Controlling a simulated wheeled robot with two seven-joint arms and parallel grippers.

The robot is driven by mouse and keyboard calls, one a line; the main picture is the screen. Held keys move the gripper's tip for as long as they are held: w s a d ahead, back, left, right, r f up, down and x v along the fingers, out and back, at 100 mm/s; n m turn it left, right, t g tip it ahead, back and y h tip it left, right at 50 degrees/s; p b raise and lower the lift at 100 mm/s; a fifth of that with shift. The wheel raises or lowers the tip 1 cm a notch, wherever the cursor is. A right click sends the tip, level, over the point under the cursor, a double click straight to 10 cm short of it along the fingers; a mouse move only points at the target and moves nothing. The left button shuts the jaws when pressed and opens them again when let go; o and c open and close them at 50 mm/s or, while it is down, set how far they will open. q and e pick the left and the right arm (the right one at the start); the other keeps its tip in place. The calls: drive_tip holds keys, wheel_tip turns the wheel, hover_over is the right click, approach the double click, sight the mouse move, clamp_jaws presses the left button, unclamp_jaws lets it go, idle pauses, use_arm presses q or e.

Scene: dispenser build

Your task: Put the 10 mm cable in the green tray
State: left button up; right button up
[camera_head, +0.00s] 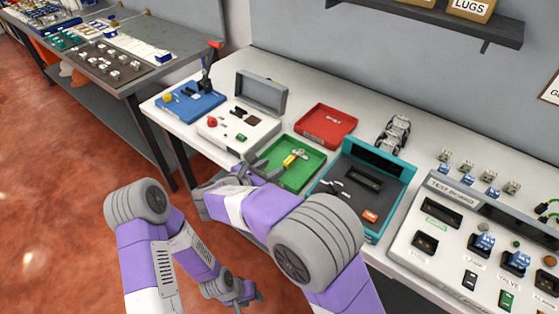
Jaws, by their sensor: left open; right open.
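The green tray (307,172) lies on the white bench in the middle of the view. A small yellow piece (290,160) with a pale end lies in it; I cannot tell whether this is the 10 mm cable. No other thing stands out clearly as that cable. My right gripper (262,172) is open at the left edge of the green tray, and its arm hides the tray's front part. I cannot tell its height above the bench. My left gripper (246,294) is open and low in front of the bench, over the red floor.
A red tray (325,124) lies behind the green one. A teal-edged case (378,163) stands right of it, a white open case (240,128) and a blue base (190,104) left. The test board (455,230) fills the right. A shelf hangs above.

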drive_tip(key=v, duration=0.4)
drive_tip(key=shift+p, duration=0.3)
